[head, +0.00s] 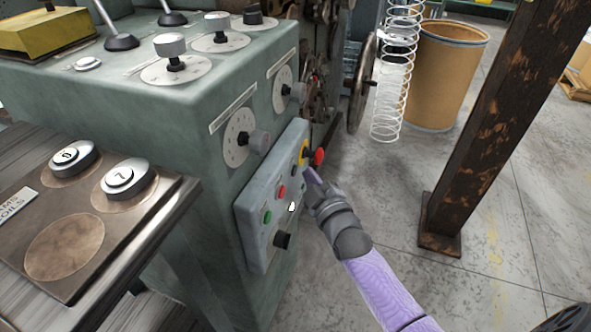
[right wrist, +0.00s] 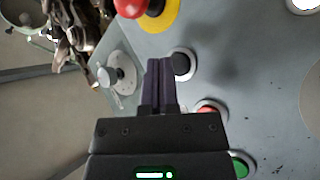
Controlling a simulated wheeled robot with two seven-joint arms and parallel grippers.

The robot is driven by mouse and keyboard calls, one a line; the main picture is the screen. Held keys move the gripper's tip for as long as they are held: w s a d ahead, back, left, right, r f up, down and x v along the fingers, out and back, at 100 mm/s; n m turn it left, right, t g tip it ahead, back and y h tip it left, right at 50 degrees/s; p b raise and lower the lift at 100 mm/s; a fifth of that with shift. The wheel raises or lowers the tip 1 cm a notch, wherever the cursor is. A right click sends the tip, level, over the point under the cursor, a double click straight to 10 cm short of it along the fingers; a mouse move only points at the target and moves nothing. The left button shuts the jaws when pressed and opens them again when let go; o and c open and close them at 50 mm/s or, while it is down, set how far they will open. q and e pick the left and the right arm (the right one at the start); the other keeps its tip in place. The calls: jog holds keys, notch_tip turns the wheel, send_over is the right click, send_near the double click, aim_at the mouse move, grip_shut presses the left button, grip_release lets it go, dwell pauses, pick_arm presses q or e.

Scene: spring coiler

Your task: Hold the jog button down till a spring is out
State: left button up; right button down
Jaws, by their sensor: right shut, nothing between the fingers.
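The control panel (head: 257,201) is on the side of the green machine. It carries a red mushroom button on a yellow ring (head: 304,152), a red button (head: 282,192), a green button (head: 267,217), a white button (head: 291,207) and a black knob (head: 282,240). My right gripper (head: 310,174) is shut and empty at the panel's upper right part. In the right wrist view its fingertips (right wrist: 160,64) are beside a black button (right wrist: 181,64); I cannot tell whether they touch. No jog label is readable. A long pale wire coil (head: 398,75) hangs behind. My left gripper is out of view.
A brown drum (head: 443,75) stands behind the coil. A rusty steel post (head: 480,135) rises at the right. A bench plate with round weights (head: 125,180) juts out at the left. The floor between panel and post is open.

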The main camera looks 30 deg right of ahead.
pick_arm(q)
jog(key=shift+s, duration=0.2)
pick_arm(e)
jog(key=shift+w+a, duration=0.3)
jog(key=shift+w, duration=0.05)
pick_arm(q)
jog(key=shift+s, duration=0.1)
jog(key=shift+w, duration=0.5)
pick_arm(e)
jog(key=shift+w+a, duration=0.1)
